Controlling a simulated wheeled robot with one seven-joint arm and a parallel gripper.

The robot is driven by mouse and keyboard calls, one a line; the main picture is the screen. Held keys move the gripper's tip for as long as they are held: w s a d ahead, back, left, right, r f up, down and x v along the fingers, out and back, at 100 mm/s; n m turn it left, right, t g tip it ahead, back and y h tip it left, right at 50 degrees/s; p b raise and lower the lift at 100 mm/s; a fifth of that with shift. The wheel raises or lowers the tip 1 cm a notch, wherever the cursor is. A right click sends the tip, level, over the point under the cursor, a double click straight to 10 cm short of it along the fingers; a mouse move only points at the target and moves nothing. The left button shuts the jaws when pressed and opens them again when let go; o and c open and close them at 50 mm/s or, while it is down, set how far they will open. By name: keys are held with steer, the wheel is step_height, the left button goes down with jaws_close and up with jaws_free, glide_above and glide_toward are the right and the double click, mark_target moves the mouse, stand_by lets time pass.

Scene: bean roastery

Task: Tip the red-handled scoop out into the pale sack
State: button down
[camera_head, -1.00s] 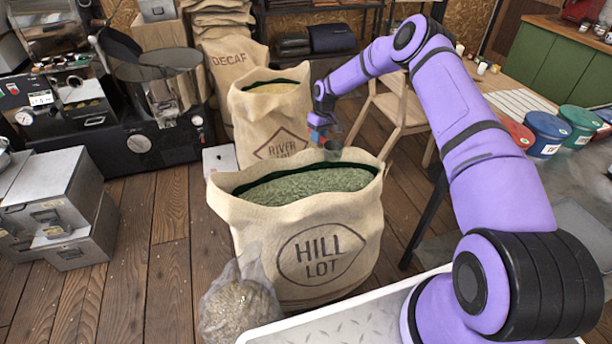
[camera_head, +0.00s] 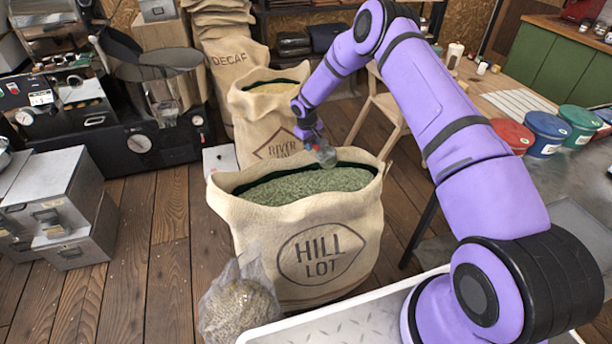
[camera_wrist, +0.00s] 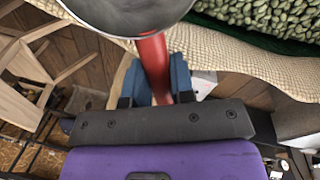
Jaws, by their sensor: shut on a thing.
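My gripper (camera_head: 312,141) is shut on the red handle of a metal scoop (camera_head: 325,156). In the wrist view the blue fingers (camera_wrist: 158,80) clasp the red handle (camera_wrist: 155,62), and the grey bowl (camera_wrist: 125,12) is cut off by the top edge. The bowl's contents cannot be made out. The scoop is near the back rim of the tan HILL LOT sack (camera_head: 325,262), which is open and full of green beans (camera_head: 310,185). The tan RIVER LOT sack (camera_head: 262,118) stands behind it. All the sacks look similarly tan, so I cannot tell which is the pale one.
A DECAF sack (camera_head: 229,62) stands farther back. A clear bag of beans (camera_head: 238,308) is at the front left. A wooden chair (camera_head: 385,115) and a table with coloured tubs (camera_head: 545,128) are to the right. A roaster (camera_head: 130,135) and metal boxes (camera_head: 60,200) stand left.

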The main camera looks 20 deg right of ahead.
steer(key=a+h, duration=0.1)
steer(key=s+a+t+h, duration=0.1)
steer(key=h, duration=0.1)
steer(key=a+h, duration=0.1)
steer(key=a, duration=0.1)
steer(key=shift+s+t+h, duration=0.3)
steer(key=shift+t, duration=0.1)
steer(key=shift+r+h, duration=0.1)
steer(key=shift+h, duration=0.4)
steer(key=shift+s+a+r+t+h, duration=0.1)
steer(key=shift+a+r+t+h, duration=0.2)
steer(key=shift+h, duration=0.35)
steer(key=shift+s+a+f+t+h, duration=0.1)
steer(key=shift+t+h, duration=0.25)
steer(key=shift+h, duration=0.35)
steer(key=shift+s+a+r+t+h, duration=0.1)
steer(key=shift+a+r+t+h, duration=0.2)
steer(key=shift+h, duration=0.35)
stand_by(0.4)
steer(key=shift+s+a+t+h, duration=0.3)
steer(key=shift+a+t+h, duration=0.15)
steer(key=shift+a+h, duration=0.4)
stand_by(0.6)
steer(key=shift+s+a+t+h, duration=0.15)
steer(key=shift+t+h, duration=0.15)
steer(key=shift+h, duration=0.5)
steer(key=shift+a+t+h, duration=0.15)
steer(key=shift+t+h, duration=0.15)
steer(key=shift+h, duration=0.45)
stand_by(0.4)
